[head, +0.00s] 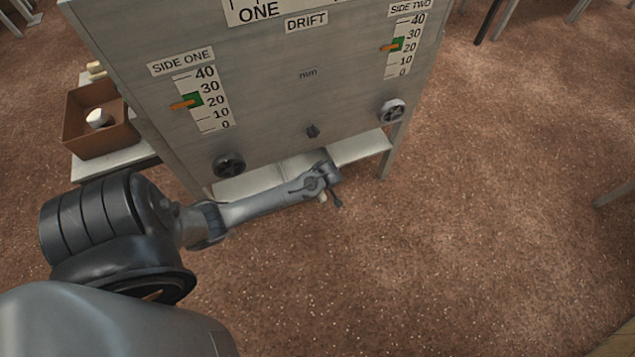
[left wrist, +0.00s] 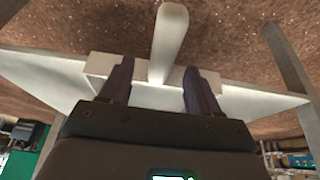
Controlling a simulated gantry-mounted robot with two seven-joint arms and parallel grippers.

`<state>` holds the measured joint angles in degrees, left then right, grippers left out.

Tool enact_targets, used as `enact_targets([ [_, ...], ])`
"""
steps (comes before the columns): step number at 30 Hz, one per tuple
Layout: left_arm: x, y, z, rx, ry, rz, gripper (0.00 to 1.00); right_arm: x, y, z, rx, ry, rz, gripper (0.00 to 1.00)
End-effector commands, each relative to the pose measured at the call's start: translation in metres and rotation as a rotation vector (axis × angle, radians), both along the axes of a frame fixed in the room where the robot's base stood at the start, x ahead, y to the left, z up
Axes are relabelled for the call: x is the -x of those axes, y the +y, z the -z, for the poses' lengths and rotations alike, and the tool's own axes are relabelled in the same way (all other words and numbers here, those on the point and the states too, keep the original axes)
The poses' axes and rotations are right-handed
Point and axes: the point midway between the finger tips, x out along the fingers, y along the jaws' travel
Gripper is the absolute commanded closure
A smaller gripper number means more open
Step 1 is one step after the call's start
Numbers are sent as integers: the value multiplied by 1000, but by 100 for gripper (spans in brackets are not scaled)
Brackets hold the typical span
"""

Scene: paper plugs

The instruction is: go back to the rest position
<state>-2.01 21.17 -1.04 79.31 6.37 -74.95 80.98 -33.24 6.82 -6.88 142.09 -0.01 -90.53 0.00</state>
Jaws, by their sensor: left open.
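My left gripper (head: 331,196) reaches in from the left, below the front of the grey panel (head: 270,110). In the left wrist view its two dark fingers (left wrist: 158,82) are apart. A pale bar (left wrist: 169,38) stands out beyond and between the fingers, from a white block (left wrist: 100,66) on a white shelf (left wrist: 40,72). I cannot tell whether the fingers touch the block. No paper is seen in the grip. My right gripper is in neither view.
A brown box (head: 100,137) with a white piece stands at left. Open carpet (head: 450,250) lies in front and right.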

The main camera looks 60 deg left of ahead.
Motion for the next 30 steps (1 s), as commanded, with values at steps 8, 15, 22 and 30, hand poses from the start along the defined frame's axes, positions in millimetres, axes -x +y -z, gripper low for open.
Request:
enact_targets([
  [8, 2, -19, -52, 0, -1, 0, 38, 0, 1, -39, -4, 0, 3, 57],
  [15, 3, -31, -77, 0, 0, 0, 38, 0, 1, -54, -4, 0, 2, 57],
  [22, 12, -34, -86, 1, 15, -2, 38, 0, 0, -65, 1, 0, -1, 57],
  [30, 79, -75, -117, 63, 98, 20, 38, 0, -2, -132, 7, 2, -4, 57],
])
